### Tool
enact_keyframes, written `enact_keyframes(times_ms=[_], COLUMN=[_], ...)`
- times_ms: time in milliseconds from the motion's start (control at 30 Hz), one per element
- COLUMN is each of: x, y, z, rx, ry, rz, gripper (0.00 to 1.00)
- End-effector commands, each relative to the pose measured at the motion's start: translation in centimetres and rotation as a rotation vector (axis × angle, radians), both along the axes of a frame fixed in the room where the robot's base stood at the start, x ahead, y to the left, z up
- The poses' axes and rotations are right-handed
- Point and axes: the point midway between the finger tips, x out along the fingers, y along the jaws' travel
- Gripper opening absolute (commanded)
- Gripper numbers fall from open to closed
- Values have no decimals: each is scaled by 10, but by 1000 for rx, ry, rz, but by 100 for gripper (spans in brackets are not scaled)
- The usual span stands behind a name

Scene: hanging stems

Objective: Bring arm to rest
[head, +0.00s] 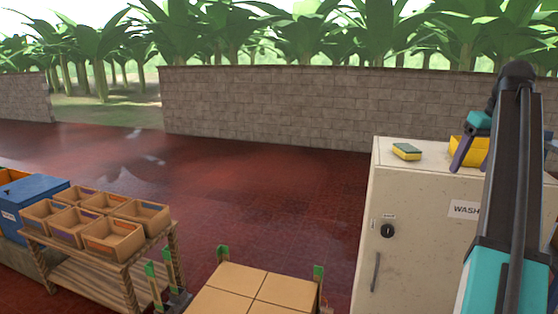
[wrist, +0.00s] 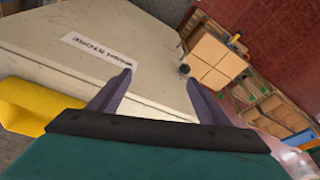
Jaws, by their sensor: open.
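My arm rises at the right of the head view and bends over at its top. My gripper (wrist: 158,82) is open, with two purple fingers spread apart and nothing between them in the wrist view. In the head view one purple finger (head: 462,151) shows above the pale cabinet (head: 405,205), in front of a yellow object (head: 480,150). The wrist view shows the cabinet's surface (wrist: 75,72) and its label beyond the fingers. I cannot tell how far the fingertips are from the cabinet.
A green-and-yellow sponge (head: 407,151) lies on the cabinet top. A wooden rack with several open boxes (head: 112,240) and a blue box (head: 35,205) stand at the left. A stack of tan boxes (head: 255,290) is at bottom centre. The red floor (head: 260,185) between is clear.

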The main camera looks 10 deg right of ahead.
Motion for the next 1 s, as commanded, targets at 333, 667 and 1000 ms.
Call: enact_keyframes(times_ms=[333,667,1000], x=[41,73,85], y=[30,79,140], z=[-116,-244,-371], rx=[51,95,129], ry=[57,125,206], rz=[3,6,10], gripper=[71,71,71])
